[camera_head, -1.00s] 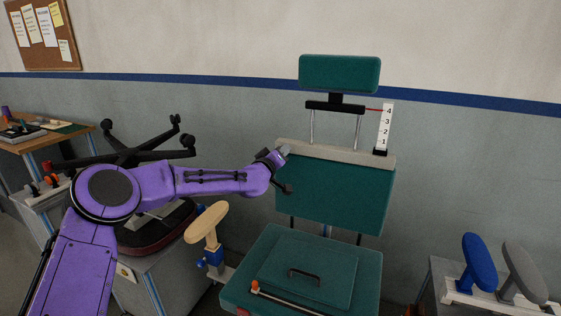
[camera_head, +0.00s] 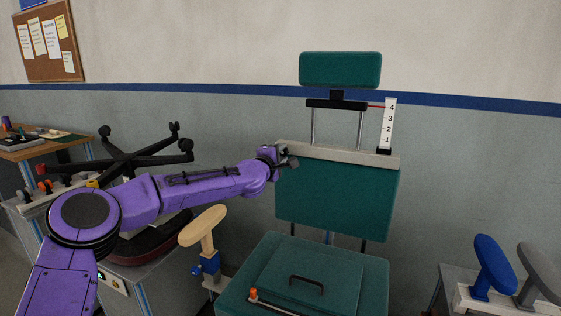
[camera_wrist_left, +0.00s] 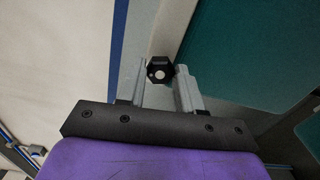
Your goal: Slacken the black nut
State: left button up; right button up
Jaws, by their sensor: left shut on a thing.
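The black nut (camera_wrist_left: 160,68) is a small six-sided piece with a pale round centre, seen end-on in the left wrist view. My left gripper (camera_head: 291,160) reaches the left end of the grey crossbar (camera_head: 345,153) on the green chair backrest (camera_head: 335,200). In the left wrist view my left gripper (camera_wrist_left: 162,77) has its two grey fingers on either side of the nut, shut on it. In the head view the nut is hidden by the gripper. My right gripper is in neither view.
A green headrest (camera_head: 340,70) stands on two rods above the crossbar, beside a white scale (camera_head: 388,124) numbered 1 to 4. Below are the green seat (camera_head: 345,270) and a tan armrest (camera_head: 203,228). Blue (camera_head: 492,262) and grey (camera_head: 540,268) armrests stand at right.

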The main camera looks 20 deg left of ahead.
pick_arm(q)
jog(key=n, duration=0.1)
jog(key=n+b, duration=0.1)
jog(key=n, duration=0.1)
jog(key=n+b, duration=0.1)
jog(key=shift+f+n, duration=0.3)
jog(key=shift+r+n+b, duration=0.1)
jog(key=shift+n+b, duration=1.15)
jog(key=shift+n, duration=0.65)
jog(key=o, duration=1)
jog(key=shift+r, duration=0.1)
jog(key=shift+o, duration=0.2)
jog(key=s+b, duration=0.2)
jog(key=s, duration=0.8)
jog(key=shift+s+d, duration=0.2)
jog(key=shift+s, duration=0.1)
